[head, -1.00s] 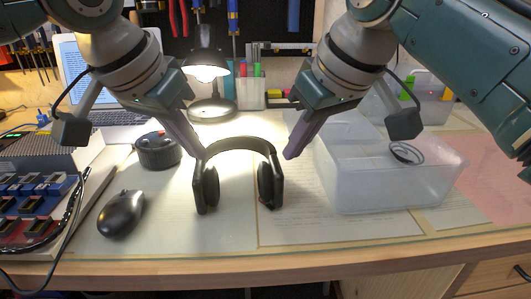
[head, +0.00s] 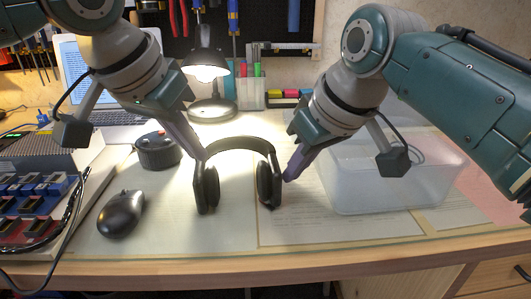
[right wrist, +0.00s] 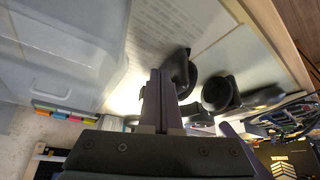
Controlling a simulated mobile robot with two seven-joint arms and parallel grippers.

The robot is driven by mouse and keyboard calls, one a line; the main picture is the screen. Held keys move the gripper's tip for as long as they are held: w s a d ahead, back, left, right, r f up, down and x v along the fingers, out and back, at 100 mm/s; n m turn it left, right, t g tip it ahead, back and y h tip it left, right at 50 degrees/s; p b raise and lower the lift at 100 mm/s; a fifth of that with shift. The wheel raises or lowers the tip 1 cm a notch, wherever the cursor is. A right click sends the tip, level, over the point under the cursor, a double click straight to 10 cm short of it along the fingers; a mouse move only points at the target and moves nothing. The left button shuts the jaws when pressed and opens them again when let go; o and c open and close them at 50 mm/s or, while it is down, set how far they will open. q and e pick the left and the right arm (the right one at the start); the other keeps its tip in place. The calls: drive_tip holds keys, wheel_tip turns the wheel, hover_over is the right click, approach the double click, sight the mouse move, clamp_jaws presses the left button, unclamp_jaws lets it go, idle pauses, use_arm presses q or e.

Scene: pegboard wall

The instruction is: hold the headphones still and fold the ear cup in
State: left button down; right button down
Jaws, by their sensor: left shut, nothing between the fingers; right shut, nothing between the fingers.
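The black headphones (head: 238,143) stand upright on the desk, band up and both ear cups down. My left gripper (head: 200,156) is shut and empty, its tip at the upper left of the band, apparently touching or very close. My right gripper (head: 288,177) is shut and empty, its tip just right of the right ear cup (head: 266,184); contact cannot be told. In the right wrist view, my right gripper's closed fingers (right wrist: 157,74) reach up beside the headphones (right wrist: 186,80), partly covering them.
A black mouse (head: 121,213) and a round black dial (head: 158,152) lie left of the headphones. A clear plastic bin (head: 385,190) stands to the right, below my right arm. A lit lamp (head: 207,72) is behind. The paper in front is clear.

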use_arm(q)
drive_tip(key=shift+f, duration=0.7)
use_arm(e)
drive_tip(key=shift+f, duration=0.25)
idle(1.5)
